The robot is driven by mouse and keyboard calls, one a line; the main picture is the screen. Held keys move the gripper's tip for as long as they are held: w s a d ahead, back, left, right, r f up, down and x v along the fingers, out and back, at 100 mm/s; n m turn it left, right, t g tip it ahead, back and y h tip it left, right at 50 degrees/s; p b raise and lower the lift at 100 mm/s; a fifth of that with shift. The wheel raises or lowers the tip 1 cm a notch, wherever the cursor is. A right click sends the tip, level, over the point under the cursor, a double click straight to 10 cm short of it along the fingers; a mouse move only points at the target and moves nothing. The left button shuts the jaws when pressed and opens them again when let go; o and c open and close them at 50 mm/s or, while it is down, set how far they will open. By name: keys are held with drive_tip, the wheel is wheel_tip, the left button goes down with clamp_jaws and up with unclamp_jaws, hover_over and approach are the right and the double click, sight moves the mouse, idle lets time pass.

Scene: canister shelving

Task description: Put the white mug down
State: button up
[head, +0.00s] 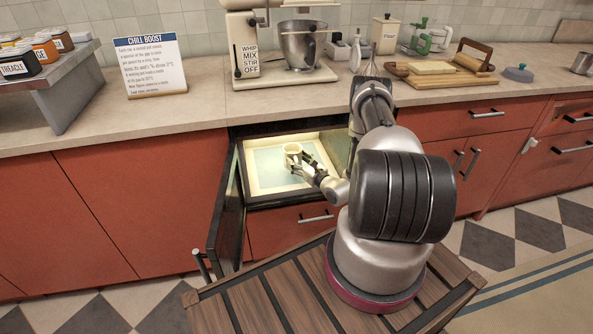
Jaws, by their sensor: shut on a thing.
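The white mug (291,151) is inside a lit, open compartment (255,184) built in under the counter. My gripper (297,162) is shut on the mug and reaches in from the right. The mug looks upright, over the pale bottom of the compartment. I cannot tell whether the mug touches the surface below it. The gripper fingers hide part of the mug's lower right side.
The compartment's dark door (226,205) stands open at the left. A drawer with a handle (316,217) is below. On the counter stand a mixer (243,50), a sign (150,65), a cutting board (440,79) and a jar shelf (57,90) at left.

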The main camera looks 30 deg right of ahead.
drive_tip(key=shift+f, duration=2.25)
drive_tip(key=o, duration=1.7)
drive_tip(key=shift+f, duration=0.15)
drive_tip(key=s, duration=0.4)
drive_tip(key=s+d, duration=0.1)
drive_tip(key=s, duration=0.7)
drive_tip(key=shift+d, duration=0.35)
